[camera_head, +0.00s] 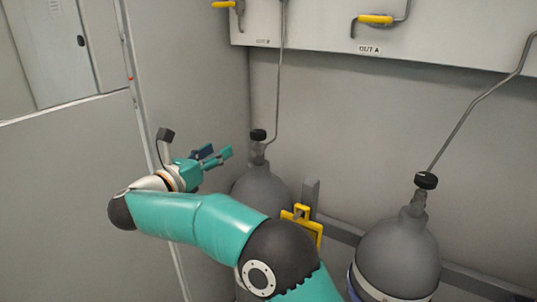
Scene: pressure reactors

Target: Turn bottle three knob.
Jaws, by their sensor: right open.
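Two grey gas bottles stand by the wall. The left bottle (262,185) has a black knob (258,135) on its valve. The right bottle (398,258) has a black knob (426,180) on its valve. No number shows on either bottle, so I cannot tell which is bottle three. My right gripper (217,156) is open and empty. In the picture it is left of the left bottle's knob and slightly lower, apart from it. My right arm covers the lower part of the left bottle. My left gripper is out of view.
A yellow bracket (314,232) sits on a grey rail between the bottles. Thin metal pipes rise from both valves. Above, a pale panel (450,42) carries yellow valve handles (376,20) and the labels OUT B and OUT A. A wall and a grey cabinet (55,50) are at the left.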

